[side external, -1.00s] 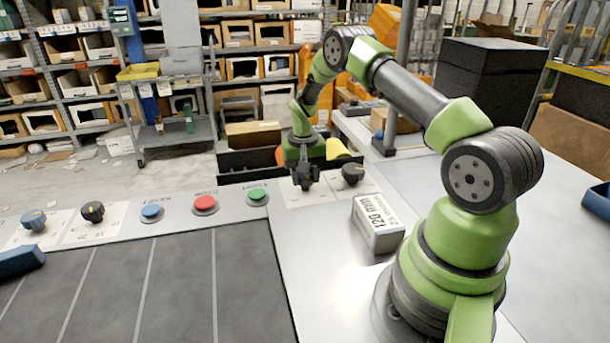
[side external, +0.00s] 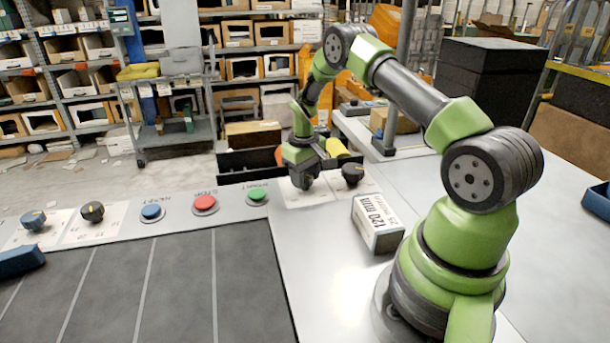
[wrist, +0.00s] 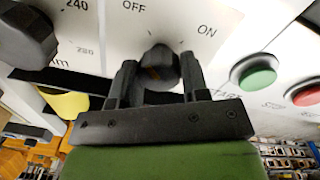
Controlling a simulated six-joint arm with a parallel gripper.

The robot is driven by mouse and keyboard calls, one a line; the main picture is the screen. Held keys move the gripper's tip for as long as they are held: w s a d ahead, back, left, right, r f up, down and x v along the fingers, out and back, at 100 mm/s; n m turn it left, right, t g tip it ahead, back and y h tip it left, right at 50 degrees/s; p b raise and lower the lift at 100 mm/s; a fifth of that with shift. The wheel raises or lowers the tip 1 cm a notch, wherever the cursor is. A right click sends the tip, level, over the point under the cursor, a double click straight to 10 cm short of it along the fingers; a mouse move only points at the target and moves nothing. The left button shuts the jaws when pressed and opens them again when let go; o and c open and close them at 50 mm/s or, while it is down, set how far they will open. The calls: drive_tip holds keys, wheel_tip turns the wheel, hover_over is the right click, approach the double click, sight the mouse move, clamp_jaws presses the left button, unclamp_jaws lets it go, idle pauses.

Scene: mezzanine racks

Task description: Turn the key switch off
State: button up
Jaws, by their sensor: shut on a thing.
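The key switch (wrist: 160,58) is a dark knob on a white plate (wrist: 110,28) printed OFF and ON, in the wrist view. My gripper (wrist: 158,64) has one finger on each side of the knob and is shut on it. OFF is printed beyond the knob to the upper left and ON to the upper right. The knob's exact pointing direction is hard to tell between the fingers. In the side external view my gripper (side external: 304,181) reaches down to the panel and hides most of the switch.
A black dial (side external: 352,173) stands close right of my gripper. Green (side external: 258,195), red (side external: 205,204) and blue (side external: 151,212) buttons line the panel to the left, with two more knobs beyond. A grey labelled box (side external: 378,224) sits nearer my base.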

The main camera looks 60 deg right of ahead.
idle(0.3)
drive_tip(key=o, duration=0.9)
wheel_tip(320, 180, up, 9)
drive_tip(key=shift+w+a+r, duration=0.1)
drive_tip(key=shift+a, duration=0.05)
drive_tip(key=shift+r, duration=0.4)
